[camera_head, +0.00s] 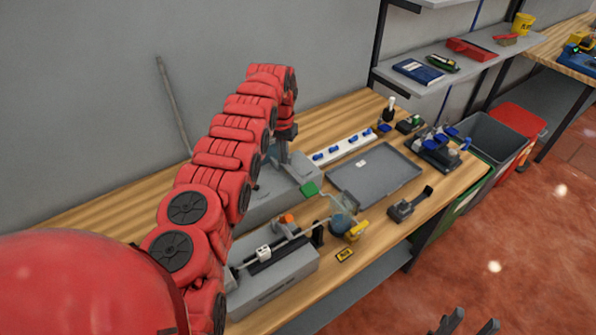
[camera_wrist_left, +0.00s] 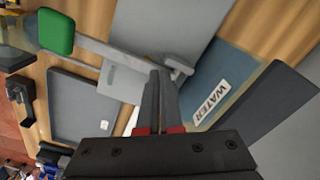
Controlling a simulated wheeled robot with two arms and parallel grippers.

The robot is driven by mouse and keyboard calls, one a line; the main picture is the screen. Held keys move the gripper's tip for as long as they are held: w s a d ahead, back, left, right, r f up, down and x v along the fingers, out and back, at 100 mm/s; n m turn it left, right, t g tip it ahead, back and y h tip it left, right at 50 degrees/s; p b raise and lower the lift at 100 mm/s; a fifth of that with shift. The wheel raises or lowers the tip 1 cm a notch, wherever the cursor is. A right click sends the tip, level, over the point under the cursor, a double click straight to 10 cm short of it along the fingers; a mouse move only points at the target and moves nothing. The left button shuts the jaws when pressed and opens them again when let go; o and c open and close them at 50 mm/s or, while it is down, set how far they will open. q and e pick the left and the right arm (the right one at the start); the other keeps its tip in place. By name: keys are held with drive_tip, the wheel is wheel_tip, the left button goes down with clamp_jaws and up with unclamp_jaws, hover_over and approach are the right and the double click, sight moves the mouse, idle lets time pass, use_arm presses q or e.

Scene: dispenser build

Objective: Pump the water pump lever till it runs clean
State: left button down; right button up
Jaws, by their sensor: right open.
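The water pump is a grey box (camera_head: 260,206) on the wooden bench, partly hidden behind my left arm. In the left wrist view its blue panel with a "WATER" label (camera_wrist_left: 210,102) shows. The lever is a thin grey bar (camera_wrist_left: 110,52) with a green end (camera_wrist_left: 57,32); the green end also shows in the head view (camera_head: 309,189). My left gripper (camera_wrist_left: 160,75) has its fingers close together, with their tips at the lever bar. I cannot tell whether they touch it. My right gripper (camera_head: 468,326) is open and empty at the bottom edge, away from the bench.
A grey tray (camera_head: 375,175) lies right of the pump. A white strip with blue knobs (camera_head: 345,147) is behind it. A clear vessel (camera_head: 344,208) and a grey device (camera_head: 275,275) stand in front. Bins (camera_head: 490,135) stand beyond the bench's far end.

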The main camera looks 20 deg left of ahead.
use_arm(q)
drive_tip(key=shift+s+d+f, duration=0.1)
drive_tip(key=shift+s+f, duration=0.1)
drive_tip(key=shift+f, duration=0.05)
drive_tip(key=shift+w+r+p, duration=0.3)
drive_tip(key=shift+r+p, duration=0.15)
drive_tip(key=shift+r, duration=0.35)
drive_tip(key=shift+f, duration=0.15)
